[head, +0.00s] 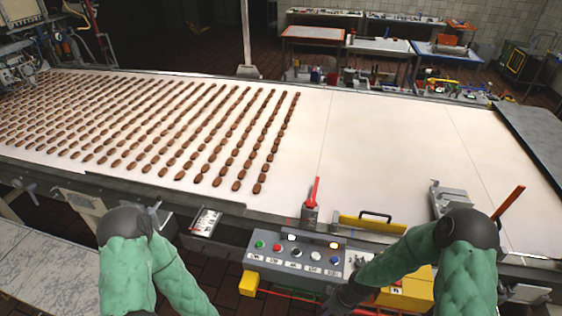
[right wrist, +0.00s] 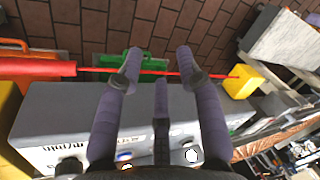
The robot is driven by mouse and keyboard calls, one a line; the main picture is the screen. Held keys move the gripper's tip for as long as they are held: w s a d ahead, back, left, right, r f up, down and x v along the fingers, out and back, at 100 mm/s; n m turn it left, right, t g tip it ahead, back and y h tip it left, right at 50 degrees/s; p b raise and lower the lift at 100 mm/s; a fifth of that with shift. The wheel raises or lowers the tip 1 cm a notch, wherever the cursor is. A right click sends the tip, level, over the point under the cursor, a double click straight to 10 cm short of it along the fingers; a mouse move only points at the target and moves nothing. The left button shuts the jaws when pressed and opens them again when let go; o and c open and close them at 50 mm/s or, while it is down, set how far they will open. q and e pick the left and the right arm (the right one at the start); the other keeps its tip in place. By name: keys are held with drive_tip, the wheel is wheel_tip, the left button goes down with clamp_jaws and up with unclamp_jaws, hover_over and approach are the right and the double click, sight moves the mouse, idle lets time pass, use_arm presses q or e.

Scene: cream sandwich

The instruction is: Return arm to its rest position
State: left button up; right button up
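My right arm (head: 420,262), in a green sleeve, bends left and down beside the control box in the head view. Its dark gripper (head: 345,297) is low in front of the box, partly cut off by the bottom edge. In the right wrist view the fingers of this gripper (right wrist: 159,66) are spread apart with nothing between them. They show over the grey control box (right wrist: 60,115). My left arm (head: 135,268) is bent at the lower left of the head view. Its gripper is below the frame.
The control box (head: 297,256) has several coloured buttons and a yellow end block (head: 249,283). A red lever (head: 312,195) stands behind it. The conveyor (head: 390,150) carries rows of brown pieces at left; its right part is bare. A yellow-edged plate (head: 370,225) lies at its front edge.

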drive_tip(key=s+a+f+m+b, duration=0.2)
drive_tip(key=s+f+m+b, duration=0.3)
drive_tip(key=f+b, duration=0.3)
drive_tip(key=s+a+f+m+b, duration=0.3)
drive_tip(key=f+b, duration=0.5)
drive_tip(key=f, duration=0.5)
drive_tip(key=shift+s+a+m+y, duration=0.25)
drive_tip(key=shift+s+m+y, duration=0.05)
drive_tip(key=shift+s+m, duration=0.7)
